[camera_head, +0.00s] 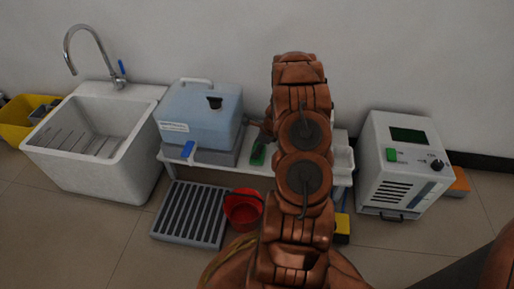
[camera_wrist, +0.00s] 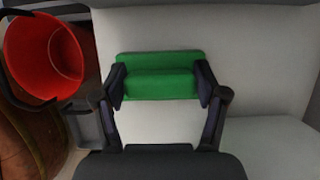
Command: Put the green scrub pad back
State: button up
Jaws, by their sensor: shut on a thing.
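The green scrub pad (camera_wrist: 160,76) is between the two dark fingers of my gripper (camera_wrist: 161,84) in the wrist view, which are shut on it from its left and right ends. In the head view the pad (camera_head: 258,154) shows as a small green patch over the white bench (camera_head: 213,171), just right of the blue-grey box. Most of my gripper (camera_head: 262,138) is hidden there behind my arm. White surface shows behind the pad in the wrist view. I cannot tell whether the pad touches it.
A blue-grey box (camera_head: 200,112) stands on the bench at left, a white tray (camera_head: 342,160) at right. A red bucket (camera_head: 243,209) and a slatted grey rack (camera_head: 188,214) are on the floor. A sink (camera_head: 90,150) is far left, a white machine (camera_head: 400,165) right.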

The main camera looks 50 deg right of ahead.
jog(key=o, duration=1.1)
jog(key=p+v, duration=0.4)
jog(key=v, duration=0.8)
jog(key=shift+r+p, duration=0.1)
jog(key=shift+p, duration=0.25)
